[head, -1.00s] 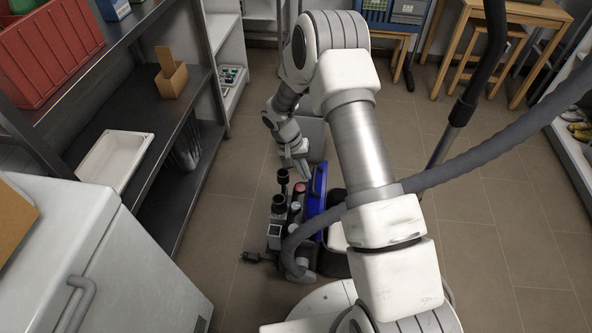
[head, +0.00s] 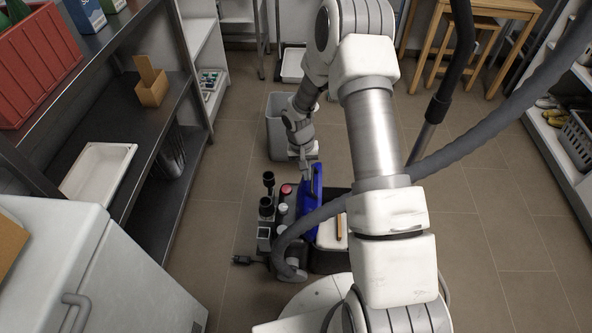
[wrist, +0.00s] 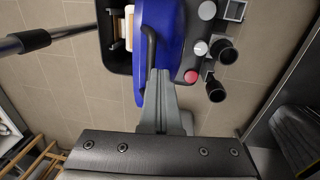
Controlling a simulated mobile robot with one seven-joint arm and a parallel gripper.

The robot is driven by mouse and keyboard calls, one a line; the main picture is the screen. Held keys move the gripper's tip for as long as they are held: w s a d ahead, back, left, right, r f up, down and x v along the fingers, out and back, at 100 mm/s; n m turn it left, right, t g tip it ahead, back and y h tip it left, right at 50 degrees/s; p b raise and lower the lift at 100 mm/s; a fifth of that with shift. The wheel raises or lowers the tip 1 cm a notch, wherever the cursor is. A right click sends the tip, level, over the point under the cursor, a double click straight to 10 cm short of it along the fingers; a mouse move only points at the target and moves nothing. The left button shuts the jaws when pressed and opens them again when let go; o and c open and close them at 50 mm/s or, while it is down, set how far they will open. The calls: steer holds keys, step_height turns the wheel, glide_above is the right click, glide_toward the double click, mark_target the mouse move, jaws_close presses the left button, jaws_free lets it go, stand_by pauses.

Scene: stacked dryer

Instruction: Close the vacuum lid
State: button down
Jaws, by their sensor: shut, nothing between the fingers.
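The vacuum has a dark body (head: 328,262) on the floor, and its blue lid (head: 314,202) stands raised beside the open compartment. A white item with a wooden strip (head: 339,227) lies in that compartment. In the wrist view the blue lid (wrist: 180,45) has a dark handle (wrist: 148,45), and the open compartment (wrist: 115,58) is to its left. My gripper (head: 309,168) is shut and empty at the lid's far end. In the wrist view its fingertips (wrist: 160,73) overlap the lid's lower edge; I cannot tell whether they touch.
Bottles and black attachments (head: 267,192) stand at the vacuum's left side, with a red cap (wrist: 191,77) near my fingers. A grey hose (head: 330,211) arches over the vacuum. A grey bin (head: 277,128) stands behind.

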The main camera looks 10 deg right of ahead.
steer(key=s+d+f, duration=0.2)
steer(key=d, duration=0.4)
steer(key=s+d+f+y+b, duration=0.1)
steer(key=s+d+f, duration=0.1)
steer(key=d, duration=0.5)
steer(key=s+d+f+y, duration=0.1)
steer(key=s+d+f, duration=0.1)
steer(key=d+f, duration=0.2)
steer(key=shift+s+d+t, duration=0.25)
steer(key=shift+d+t, duration=0.15)
steer(key=shift+d, duration=1.05)
steer(key=shift+r, duration=0.15)
